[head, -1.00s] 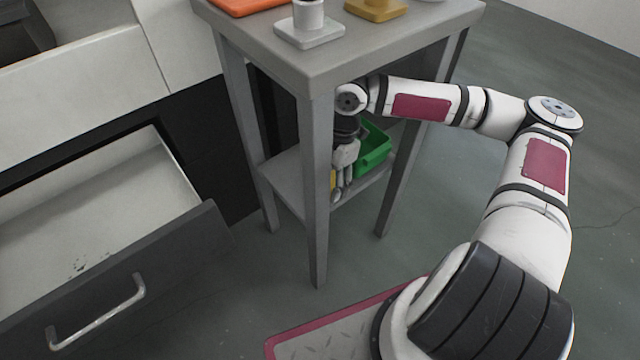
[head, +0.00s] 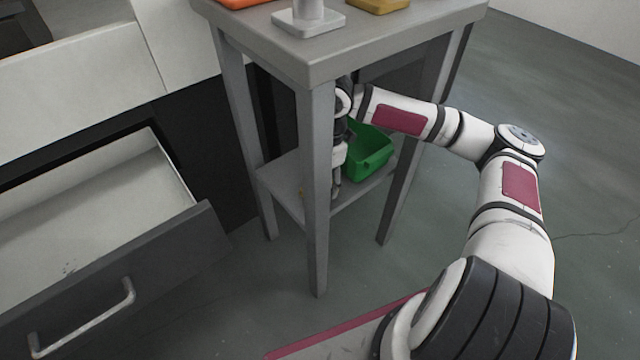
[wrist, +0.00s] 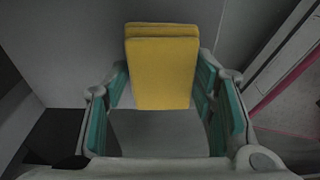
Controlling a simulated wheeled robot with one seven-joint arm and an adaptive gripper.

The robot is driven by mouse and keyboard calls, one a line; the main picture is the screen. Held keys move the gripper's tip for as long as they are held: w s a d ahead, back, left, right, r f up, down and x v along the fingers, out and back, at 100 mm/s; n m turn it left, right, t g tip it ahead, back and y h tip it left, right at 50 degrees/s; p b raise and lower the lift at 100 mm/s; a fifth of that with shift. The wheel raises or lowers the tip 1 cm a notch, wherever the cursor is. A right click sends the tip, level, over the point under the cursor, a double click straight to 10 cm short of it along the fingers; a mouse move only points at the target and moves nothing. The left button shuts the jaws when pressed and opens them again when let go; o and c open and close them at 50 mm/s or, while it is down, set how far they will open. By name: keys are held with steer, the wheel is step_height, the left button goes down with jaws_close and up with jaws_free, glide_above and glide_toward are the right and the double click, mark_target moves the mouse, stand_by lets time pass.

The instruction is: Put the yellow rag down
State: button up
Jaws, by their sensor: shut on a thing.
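The yellow rag (wrist: 162,68) is a flat, folded pad in the wrist view, held between the teal-lined fingers of my gripper (wrist: 164,88). My gripper (head: 337,182) is inside the lower part of the grey stand, just above the lower shelf (head: 345,200), and the stand's front leg partly hides it. In the head view only a small bit of yellow shows left of that leg, by the shelf. I cannot tell whether the rag touches the shelf.
A green bin (head: 370,160) sits on the lower shelf to the right of my gripper. The stand's top (head: 350,38) is above my wrist and carries a grey-white fixture (head: 308,20) and a yellow item (head: 378,5). An open drawer (head: 120,270) is at left.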

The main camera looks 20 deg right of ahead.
steer(key=shift+f, duration=0.2)
steer(key=shift+f, duration=0.35)
steer(key=o, duration=1.1)
steer(key=shift+a+r, duration=0.1)
steer(key=shift+r, duration=0.15)
steer(key=shift+w+d+r+p, duration=0.2)
steer(key=shift+r+p, duration=0.55)
steer(key=shift+r, duration=0.5)
steer(key=shift+w+d+r+p, duration=0.1)
steer(key=shift+d+r+p, duration=0.15)
steer(key=shift+r+p, duration=0.75)
steer(key=shift+w+d+r+p, duration=0.2)
steer(key=shift+r+p, duration=0.25)
steer(key=shift+r, duration=1.1)
steer(key=shift+s, duration=0.1)
